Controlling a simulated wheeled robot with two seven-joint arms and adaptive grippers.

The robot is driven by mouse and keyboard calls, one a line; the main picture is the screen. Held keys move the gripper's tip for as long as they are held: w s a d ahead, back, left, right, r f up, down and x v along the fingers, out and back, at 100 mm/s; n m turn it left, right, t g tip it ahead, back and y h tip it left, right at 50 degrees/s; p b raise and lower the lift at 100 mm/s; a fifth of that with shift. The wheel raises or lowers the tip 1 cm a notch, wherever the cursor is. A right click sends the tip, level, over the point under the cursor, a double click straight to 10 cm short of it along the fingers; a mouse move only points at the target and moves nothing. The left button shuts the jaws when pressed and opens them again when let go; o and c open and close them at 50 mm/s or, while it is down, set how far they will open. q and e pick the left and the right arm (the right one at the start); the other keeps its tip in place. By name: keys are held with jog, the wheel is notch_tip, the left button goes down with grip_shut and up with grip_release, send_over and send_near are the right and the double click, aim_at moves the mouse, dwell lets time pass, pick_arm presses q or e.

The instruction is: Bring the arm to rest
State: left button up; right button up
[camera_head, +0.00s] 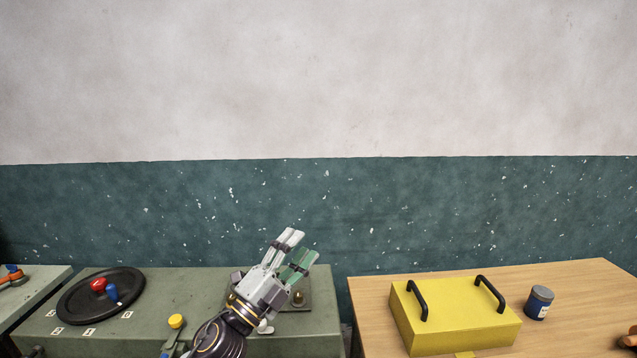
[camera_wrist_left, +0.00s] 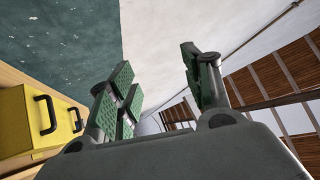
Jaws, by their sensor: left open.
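My left gripper (camera_head: 297,252) is raised over the green-grey cabinet, its fingers pointing up and to the right. It also shows in the left wrist view (camera_wrist_left: 165,95), where its green-padded fingers stand wide apart with nothing between them. The gripper hides part of a dark plate with a small brass-coloured knob (camera_head: 298,298) on the cabinet behind it. My right gripper is not in view.
The green-grey cabinet (camera_head: 215,290) carries a black round tray (camera_head: 75,310) with a red and a blue piece, and a yellow knob (camera_head: 176,321). Right of a gap, a wooden table (camera_head: 575,280) holds a yellow box with black handles (camera_head: 455,315) and a blue-labelled jar (camera_head: 538,303).

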pick_arm(q)
jog(key=s+a+f+n+g+y, duration=0.3)
jog(key=a+f+n+y, duration=1.25)
jog(key=f+n, duration=0.35)
jog(key=s+a+f+n+g+h, duration=0.1)
jog(key=s+f+g, duration=0.5)
jog(key=s+f, duration=0.3)
jog(key=s+a+f+n+g, duration=0.15)
jog(key=s+f+g, duration=0.45)
jog(key=s, duration=0.6)
notch_tip(320, 180, down, 35)
jog(key=s, duration=0.3)
jog(key=s+a+f+g, duration=0.1)
jog(key=s+a+f, duration=0.1)
jog(key=s+f, duration=0.7)
jog(key=s+a+f, duration=0.2)
jog(key=s+f, duration=0.8)
jog(key=s, duration=0.2)
jog(key=shift+s+a+g, duration=0.15)
jog(key=shift+s+g, duration=0.15)
jog(key=shift+g, duration=0.1)
jog(key=shift+f, duration=0.1)
jog(key=shift+a+m, duration=0.1)
jog(key=shift+m, duration=0.15)
